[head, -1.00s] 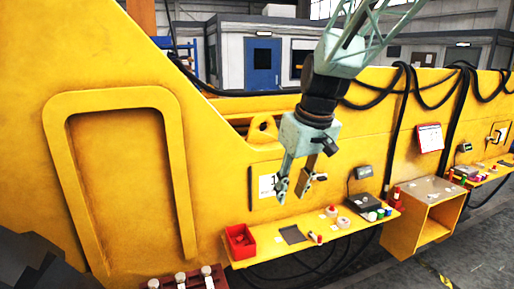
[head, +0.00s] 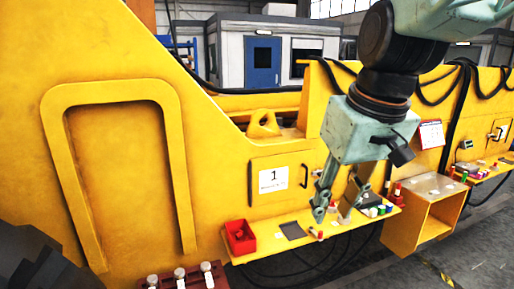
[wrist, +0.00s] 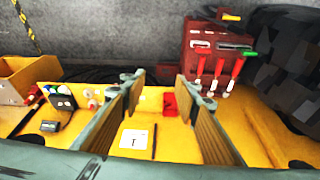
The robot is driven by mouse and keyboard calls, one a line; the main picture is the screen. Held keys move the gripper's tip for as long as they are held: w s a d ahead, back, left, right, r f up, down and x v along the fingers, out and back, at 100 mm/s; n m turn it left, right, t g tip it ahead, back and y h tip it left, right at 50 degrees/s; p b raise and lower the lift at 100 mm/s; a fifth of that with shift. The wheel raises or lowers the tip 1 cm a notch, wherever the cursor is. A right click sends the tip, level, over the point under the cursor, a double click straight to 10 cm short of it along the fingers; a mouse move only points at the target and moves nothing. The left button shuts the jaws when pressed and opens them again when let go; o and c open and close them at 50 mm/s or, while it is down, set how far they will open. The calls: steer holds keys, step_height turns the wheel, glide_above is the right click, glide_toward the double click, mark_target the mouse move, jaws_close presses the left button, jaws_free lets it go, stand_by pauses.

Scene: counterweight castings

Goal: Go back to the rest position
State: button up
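My gripper (head: 333,214) hangs from my arm at the right of centre in the head view, its fingers pointing down in front of the yellow shelf. The two fingers are spread apart with nothing between them. In the wrist view my gripper (wrist: 160,78) also shows open and empty, with the yellow shelf and casting beyond the fingers.
A yellow shelf (head: 262,250) carries a red bin (head: 240,237), a dark pad (head: 291,231) and several small coloured items. A white sign marked 1 (head: 273,179) is on the casting behind. A yellow open box (head: 433,212) stands to the right. A dark red block with several levers (wrist: 213,55) shows in the wrist view.

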steer(key=s+d+f+m+b, duration=0.1)
steer(key=s+d+f, duration=0.1)
steer(key=s, duration=0.9)
steer(key=s+d+f+m+h+b, duration=0.1)
steer(key=s+d+f+m+b, duration=0.1)
steer(key=s, duration=0.9)
steer(key=shift+d+f+t, duration=0.2)
steer(key=shift+d+t, duration=0.1)
steer(key=shift+d, duration=0.35)
